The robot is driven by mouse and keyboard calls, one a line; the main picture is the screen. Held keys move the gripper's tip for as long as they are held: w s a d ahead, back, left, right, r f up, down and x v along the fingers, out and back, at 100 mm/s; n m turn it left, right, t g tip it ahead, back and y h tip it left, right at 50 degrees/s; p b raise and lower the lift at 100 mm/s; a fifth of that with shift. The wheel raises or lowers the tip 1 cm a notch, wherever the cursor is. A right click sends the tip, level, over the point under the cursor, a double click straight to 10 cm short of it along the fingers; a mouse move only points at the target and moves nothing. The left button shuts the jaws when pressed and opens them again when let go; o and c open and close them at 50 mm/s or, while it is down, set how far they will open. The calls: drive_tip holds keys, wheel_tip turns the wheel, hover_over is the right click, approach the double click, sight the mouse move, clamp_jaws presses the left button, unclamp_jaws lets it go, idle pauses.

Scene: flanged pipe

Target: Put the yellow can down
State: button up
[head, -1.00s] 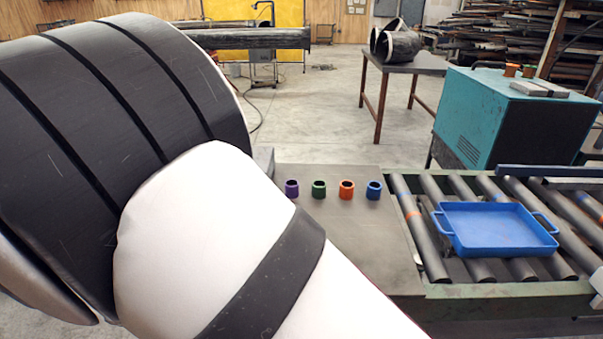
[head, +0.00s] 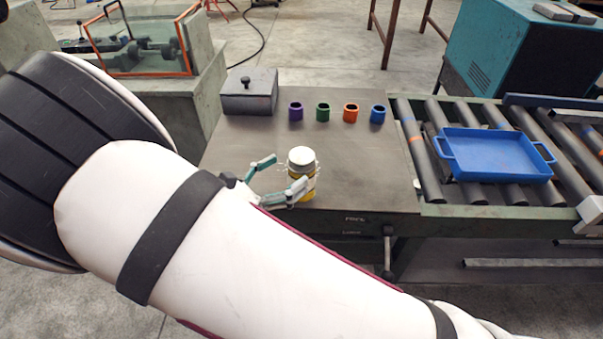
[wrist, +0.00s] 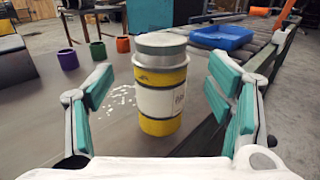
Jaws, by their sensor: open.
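The yellow can (head: 301,175) has a white label band and a grey lid. It stands upright on the grey metal table (head: 240,150), near its front edge. In the wrist view the can (wrist: 160,90) is in the middle, between the fingers. My gripper (head: 281,178) is open, with one finger on each side of the can. In the wrist view the gripper (wrist: 162,105) shows gaps between its teal pads and the can on both sides. The can's base appears to rest on the table top.
A purple cup (head: 296,112), green cup (head: 323,112), orange cup (head: 351,113) and blue cup (head: 378,114) stand in a row behind the can. A grey lidded box (head: 249,95) is at the back left. A blue tray (head: 495,177) lies on rollers at the right.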

sight(302, 164)
drive_tip(key=shift+f+p+x, duration=0.15)
drive_tip(key=shift+p+x, duration=0.05)
drive_tip(key=shift+x, duration=1.15)
drive_tip(key=shift+f+p+x, duration=0.15)
drive_tip(key=shift+p+x, duration=0.05)
drive_tip(key=shift+x, duration=1.1)
drive_tip(key=c, duration=1.6)
drive_tip(key=shift+c, duration=0.7)
drive_tip(key=shift+r, duration=0.15)
